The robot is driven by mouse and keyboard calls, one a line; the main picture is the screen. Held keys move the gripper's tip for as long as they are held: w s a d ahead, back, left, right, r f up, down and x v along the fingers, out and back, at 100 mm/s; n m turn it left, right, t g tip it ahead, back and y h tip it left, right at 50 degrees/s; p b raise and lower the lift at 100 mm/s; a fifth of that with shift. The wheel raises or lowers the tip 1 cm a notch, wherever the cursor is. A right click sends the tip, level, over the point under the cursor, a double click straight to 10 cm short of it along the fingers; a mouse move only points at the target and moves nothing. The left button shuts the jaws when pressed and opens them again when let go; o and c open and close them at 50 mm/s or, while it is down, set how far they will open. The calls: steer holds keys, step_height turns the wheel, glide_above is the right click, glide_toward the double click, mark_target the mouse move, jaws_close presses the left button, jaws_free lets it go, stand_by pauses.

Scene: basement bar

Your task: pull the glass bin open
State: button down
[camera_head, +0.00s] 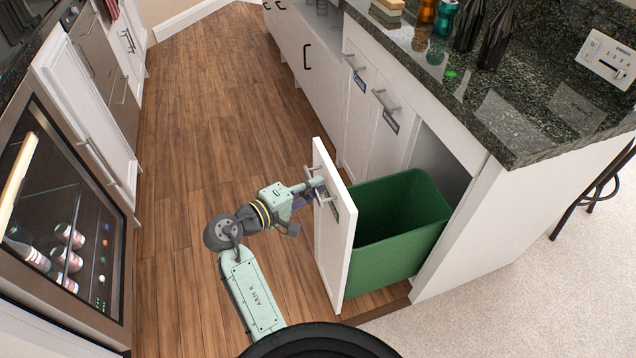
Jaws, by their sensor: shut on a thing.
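The glass bin (400,235) is a green tub behind a white pull-out front panel (335,245). The panel stands well out from the cabinet face, and much of the green tub shows outside the cabinet opening (440,160). My gripper (318,189) is at the panel's bar handle on the outer face and is shut on it. The fingertips are small and partly hidden against the handle. The inside of the bin shows dark green, with no contents visible.
Two more white panels with bar handles and labels (391,122) stand shut beside the opening. A dark granite counter (510,120) with bottles is above. A glass-door fridge (65,215) stands at the left. Wood floor (195,150) between is clear.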

steer(key=c, duration=1.7)
jaws_free()
steer(key=v, duration=1.2)
steer(key=shift+r, duration=0.15)
steer(key=shift+w, duration=0.15)
